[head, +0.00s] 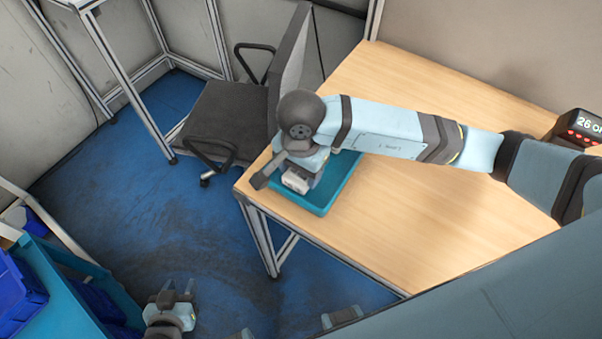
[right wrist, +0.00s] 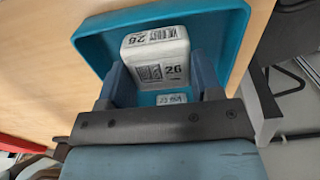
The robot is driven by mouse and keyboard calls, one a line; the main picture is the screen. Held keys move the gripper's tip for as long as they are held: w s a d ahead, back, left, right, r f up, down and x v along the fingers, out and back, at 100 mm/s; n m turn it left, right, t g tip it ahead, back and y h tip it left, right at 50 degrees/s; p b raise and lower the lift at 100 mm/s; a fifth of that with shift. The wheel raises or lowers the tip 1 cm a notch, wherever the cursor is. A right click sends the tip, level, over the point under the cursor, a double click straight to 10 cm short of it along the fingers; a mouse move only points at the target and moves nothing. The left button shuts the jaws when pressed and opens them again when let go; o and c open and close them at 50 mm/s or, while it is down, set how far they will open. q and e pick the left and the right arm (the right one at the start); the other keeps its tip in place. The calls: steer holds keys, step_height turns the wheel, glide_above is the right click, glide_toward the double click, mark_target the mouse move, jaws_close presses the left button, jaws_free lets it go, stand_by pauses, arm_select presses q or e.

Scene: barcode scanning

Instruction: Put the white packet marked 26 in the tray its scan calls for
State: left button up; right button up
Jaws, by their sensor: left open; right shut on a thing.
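The white packet marked 26 (right wrist: 155,60) is held between the two fingers of my right gripper (right wrist: 163,78) in the right wrist view. In the head view the packet (head: 296,182) shows below my right gripper (head: 299,172), over the teal tray (head: 318,209) at the table's left corner. The tray also shows in the right wrist view (right wrist: 88,42). A smaller white printed patch shows below the packet there; I cannot tell whether it is another packet. The gap between packet and tray floor is unclear. My left gripper (head: 177,290) is open and empty, low at the bottom left.
A dark device (head: 580,125) at the table's right edge has a display starting "26 O" and red lights; the rest is cut off. The wooden table (head: 440,230) is largely clear. A black chair (head: 225,110) stands beyond its left edge. Blue bins (head: 20,290) stand at far left.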

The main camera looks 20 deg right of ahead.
mark_target(301, 178)
steer(key=shift+f, duration=1.4)
steer(key=shift+f, duration=0.15)
steer(key=o, duration=1)
step_height(301, 178, up, 12)
steer(key=shift+r+b, duration=0.2)
steer(key=shift+b, duration=0.15)
steer(key=shift+f, duration=0.1)
